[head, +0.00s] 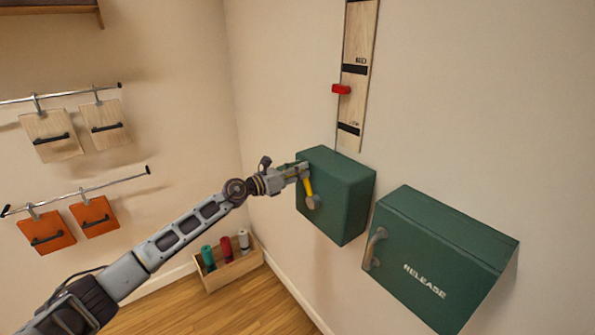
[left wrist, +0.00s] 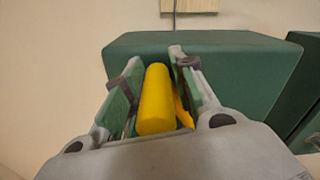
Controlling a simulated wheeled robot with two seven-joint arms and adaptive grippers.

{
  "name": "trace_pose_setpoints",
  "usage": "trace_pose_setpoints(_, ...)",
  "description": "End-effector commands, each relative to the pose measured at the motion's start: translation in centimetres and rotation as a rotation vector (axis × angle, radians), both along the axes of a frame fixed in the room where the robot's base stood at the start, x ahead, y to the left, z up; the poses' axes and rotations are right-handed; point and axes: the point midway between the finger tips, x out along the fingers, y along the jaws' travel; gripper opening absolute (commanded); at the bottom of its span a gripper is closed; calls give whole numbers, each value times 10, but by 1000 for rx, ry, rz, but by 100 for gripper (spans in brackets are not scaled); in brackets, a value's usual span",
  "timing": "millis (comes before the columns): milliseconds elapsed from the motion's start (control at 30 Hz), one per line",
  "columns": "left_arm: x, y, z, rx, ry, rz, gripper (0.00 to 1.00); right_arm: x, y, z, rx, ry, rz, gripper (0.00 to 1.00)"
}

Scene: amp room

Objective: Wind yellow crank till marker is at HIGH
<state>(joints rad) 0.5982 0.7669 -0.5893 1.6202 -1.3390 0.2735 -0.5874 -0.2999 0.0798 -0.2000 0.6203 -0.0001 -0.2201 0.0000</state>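The yellow crank (head: 309,188) sticks out from the left face of the nearer-to-corner green box (head: 345,190). Its knob hub is at the lower end, with the arm pointing up. My left gripper (head: 303,171) is at the crank's upper end. The red marker (head: 341,89) sits on the wooden scale board (head: 359,40), between two black bands, closer to the upper one. The labels are too small to read surely. My right gripper is not in view.
A second green box (head: 440,255) marked RELEASE, with a grey handle (head: 374,247), is to the right. Wooden and orange panels (head: 46,232) hang on rails at left. A wooden crate (head: 232,270) with coloured rolls stands on the floor in the corner.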

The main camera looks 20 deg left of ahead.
Motion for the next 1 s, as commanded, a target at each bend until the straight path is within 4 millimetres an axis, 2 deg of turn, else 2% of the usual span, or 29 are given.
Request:
trace_pose_setpoints(100,1,2,0,3,-1,4,0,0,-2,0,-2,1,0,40)
trace_pose_setpoints(1000,2,4,3,58,-44,3,0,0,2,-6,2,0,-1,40)
